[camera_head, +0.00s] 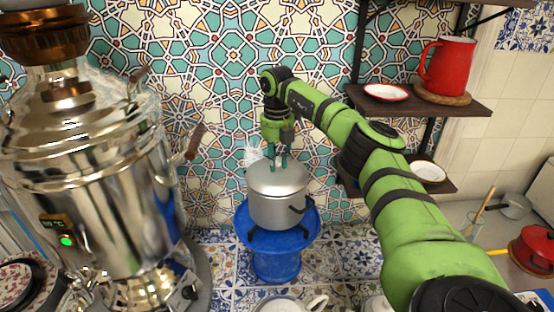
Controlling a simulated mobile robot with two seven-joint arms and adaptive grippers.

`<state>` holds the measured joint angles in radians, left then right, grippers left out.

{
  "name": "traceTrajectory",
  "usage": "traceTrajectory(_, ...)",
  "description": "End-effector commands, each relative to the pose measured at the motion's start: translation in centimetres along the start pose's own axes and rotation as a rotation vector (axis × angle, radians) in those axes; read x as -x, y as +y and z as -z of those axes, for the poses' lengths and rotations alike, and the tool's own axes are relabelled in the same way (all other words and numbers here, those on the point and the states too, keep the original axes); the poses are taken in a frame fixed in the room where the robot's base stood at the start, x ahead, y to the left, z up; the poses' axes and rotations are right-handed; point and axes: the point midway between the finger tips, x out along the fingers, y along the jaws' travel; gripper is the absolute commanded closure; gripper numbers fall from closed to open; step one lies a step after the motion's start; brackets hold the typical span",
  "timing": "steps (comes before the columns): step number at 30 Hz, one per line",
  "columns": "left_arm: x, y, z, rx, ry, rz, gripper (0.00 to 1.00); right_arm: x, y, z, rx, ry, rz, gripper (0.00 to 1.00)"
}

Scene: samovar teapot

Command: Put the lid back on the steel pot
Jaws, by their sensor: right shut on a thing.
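The steel pot (275,211) stands upright on a blue round stand in the middle of the view, with a dark handle on its right side. The grey lid (265,181) is over the pot's mouth and looks level with its rim. I cannot tell whether a thin gap is left between them. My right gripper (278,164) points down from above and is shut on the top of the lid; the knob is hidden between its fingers. My left gripper is not in view.
A large shiny samovar (85,170) fills the left side. The blue stand (277,262) is on patterned tiles. A white cup (290,304) sits at the front. Wall shelves at the right hold a red jug (448,67) and a small dish (386,92). A red pan (537,248) lies far right.

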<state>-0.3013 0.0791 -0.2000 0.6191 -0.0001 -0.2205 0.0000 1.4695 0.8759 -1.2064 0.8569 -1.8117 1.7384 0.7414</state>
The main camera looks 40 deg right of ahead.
Motion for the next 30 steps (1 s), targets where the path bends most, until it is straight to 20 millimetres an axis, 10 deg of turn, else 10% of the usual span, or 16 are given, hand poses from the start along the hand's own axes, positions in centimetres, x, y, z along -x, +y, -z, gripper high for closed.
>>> traceTrajectory(30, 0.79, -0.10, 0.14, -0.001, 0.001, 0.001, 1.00, 0.09, 0.03, -0.03, 0.000, -0.001, -0.001, 1.00)
